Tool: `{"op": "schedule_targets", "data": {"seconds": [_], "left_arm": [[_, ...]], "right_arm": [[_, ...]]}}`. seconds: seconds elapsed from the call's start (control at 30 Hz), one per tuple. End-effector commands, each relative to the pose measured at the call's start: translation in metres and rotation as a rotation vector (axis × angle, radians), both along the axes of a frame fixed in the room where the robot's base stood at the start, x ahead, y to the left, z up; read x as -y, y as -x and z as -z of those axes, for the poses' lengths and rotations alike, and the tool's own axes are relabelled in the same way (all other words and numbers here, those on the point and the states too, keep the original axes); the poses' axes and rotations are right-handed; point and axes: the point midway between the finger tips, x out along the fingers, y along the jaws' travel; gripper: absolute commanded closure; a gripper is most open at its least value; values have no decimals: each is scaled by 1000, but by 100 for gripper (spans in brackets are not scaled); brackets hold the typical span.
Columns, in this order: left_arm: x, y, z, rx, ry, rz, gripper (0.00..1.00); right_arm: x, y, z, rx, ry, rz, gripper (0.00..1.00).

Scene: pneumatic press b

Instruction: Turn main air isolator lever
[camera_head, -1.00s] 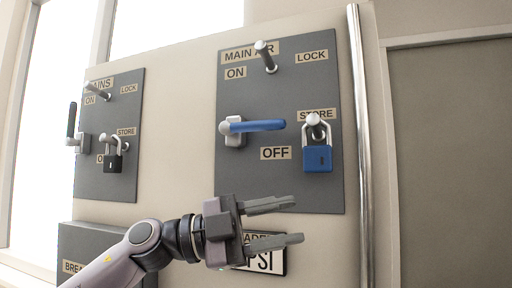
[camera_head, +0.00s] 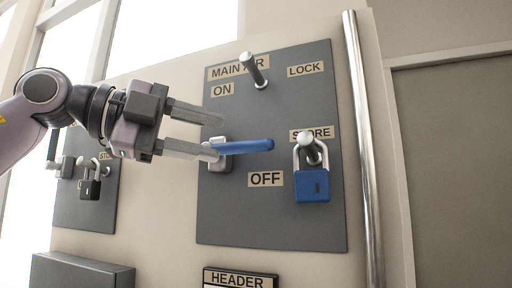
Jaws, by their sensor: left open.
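The main air isolator lever has a blue handle (camera_head: 245,146) that points right, nearly level, from a grey pivot block (camera_head: 219,160) on the dark MAIN AIR panel (camera_head: 270,215). An ON label (camera_head: 222,90) is above it and an OFF label (camera_head: 266,179) below it. My left gripper (camera_head: 216,136) is open and empty, its fingers pointing right. The lower fingertip overlaps the pivot end of the lever in the picture; I cannot tell whether it touches. The upper fingertip is above the lever. My right gripper is not in view.
A blue padlock (camera_head: 312,185) hangs on the STORE peg, right of the lever. A bare LOCK peg (camera_head: 254,70) sticks out above. A vertical metal pipe (camera_head: 364,150) stands right of the panel. A second panel (camera_head: 85,205) with a black padlock (camera_head: 90,189) is at left.

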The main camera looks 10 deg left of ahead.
Motion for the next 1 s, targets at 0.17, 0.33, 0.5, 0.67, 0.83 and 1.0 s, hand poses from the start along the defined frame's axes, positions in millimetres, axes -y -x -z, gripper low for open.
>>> {"op": "schedule_targets", "data": {"seconds": [0.17, 0.33, 0.5, 0.67, 0.83, 1.0], "left_arm": [[20, -12, 3, -3, -5, 3, 56], [42, -26, 6, -1, -4, 4, 56], [55, -36, 9, -1, -2, 3, 56], [58, -38, 10, 0, -1, 2, 56], [58, -38, 10, 0, -1, 2, 59], [58, -38, 10, 0, -2, 2, 100]], "right_arm": [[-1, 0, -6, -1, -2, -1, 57], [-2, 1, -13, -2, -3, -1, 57], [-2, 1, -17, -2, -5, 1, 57], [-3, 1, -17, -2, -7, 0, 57], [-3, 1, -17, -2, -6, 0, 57], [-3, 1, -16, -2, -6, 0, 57]]}}
